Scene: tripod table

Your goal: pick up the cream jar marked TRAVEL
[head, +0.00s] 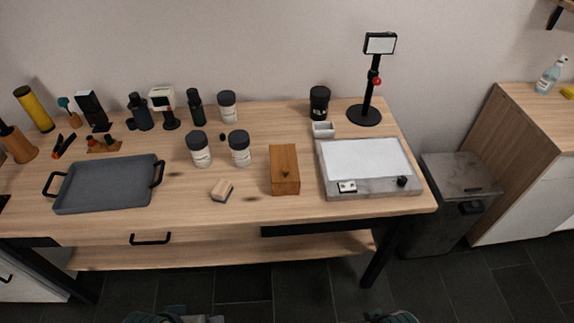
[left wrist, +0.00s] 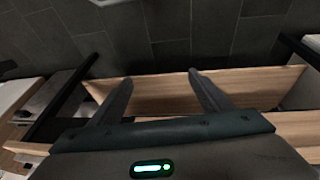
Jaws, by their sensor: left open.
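Three pale jars with dark lids stand upright on the wooden table in the head view: a front left jar (head: 201,152), a front right jar (head: 239,150) and a back jar (head: 228,107). Their labels are too small to read, so I cannot tell which one is marked TRAVEL. My left gripper (left wrist: 160,80) is open and empty in the left wrist view, over the floor and the table's lower shelf, away from the jars. Only a sliver of my right gripper (head: 395,317) shows at the bottom edge of the head view; its fingers are hidden.
A grey tray (head: 108,185) lies left of the jars. Bottles and a lamp (head: 365,115) line the back. The table's front strip is mostly clear.

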